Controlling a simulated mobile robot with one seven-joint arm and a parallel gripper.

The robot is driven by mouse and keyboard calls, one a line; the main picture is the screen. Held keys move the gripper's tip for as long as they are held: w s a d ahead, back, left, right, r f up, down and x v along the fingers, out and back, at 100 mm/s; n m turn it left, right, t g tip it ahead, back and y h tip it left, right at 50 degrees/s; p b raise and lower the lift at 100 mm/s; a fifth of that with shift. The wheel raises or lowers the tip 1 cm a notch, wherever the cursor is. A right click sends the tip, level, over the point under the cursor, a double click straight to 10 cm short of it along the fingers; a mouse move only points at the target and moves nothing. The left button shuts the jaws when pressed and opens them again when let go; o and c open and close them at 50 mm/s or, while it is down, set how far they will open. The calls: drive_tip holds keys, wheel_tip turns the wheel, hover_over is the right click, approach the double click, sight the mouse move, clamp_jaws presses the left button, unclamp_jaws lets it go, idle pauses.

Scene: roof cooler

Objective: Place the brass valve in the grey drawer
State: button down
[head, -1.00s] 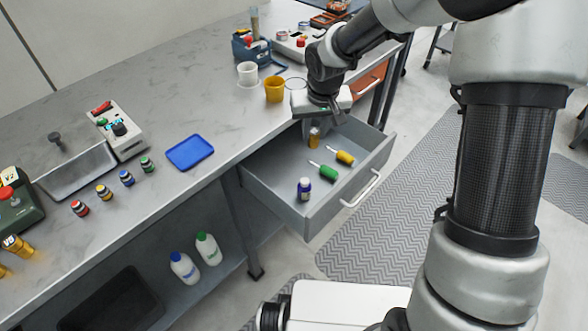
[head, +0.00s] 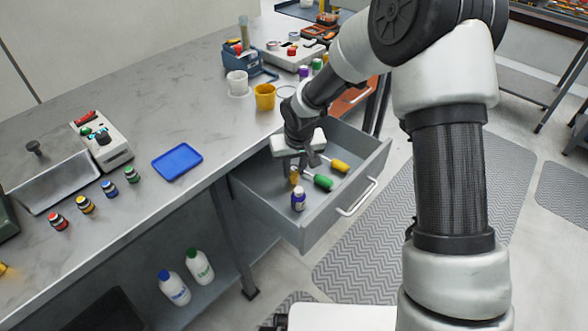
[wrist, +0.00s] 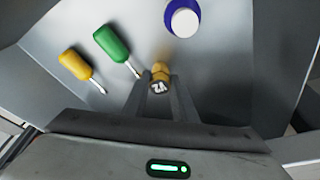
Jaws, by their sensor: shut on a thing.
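The brass valve (head: 294,177) is between the fingers of my gripper (head: 301,170), inside the outline of the open grey drawer (head: 318,231). In the wrist view my gripper (wrist: 163,98) is shut on the valve (wrist: 160,72), and a pale marked end of it faces the camera. The fingers hide part of the valve in the head view. I cannot tell whether it touches the drawer floor.
The drawer also holds a blue bottle with a white cap (head: 298,199) close to the valve, a green-handled screwdriver (head: 322,182) and a yellow-handled screwdriver (head: 340,165). A yellow cup (head: 265,97) and blue tray (head: 177,161) stand on the bench.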

drive_tip(key=shift+r, duration=0.1)
drive_tip(key=shift+f, duration=0.2)
drive_tip(key=c, duration=1.4)
unclamp_jaws()
drive_tip(key=shift+c, duration=0.2)
drive_tip(key=shift+r, duration=0.1)
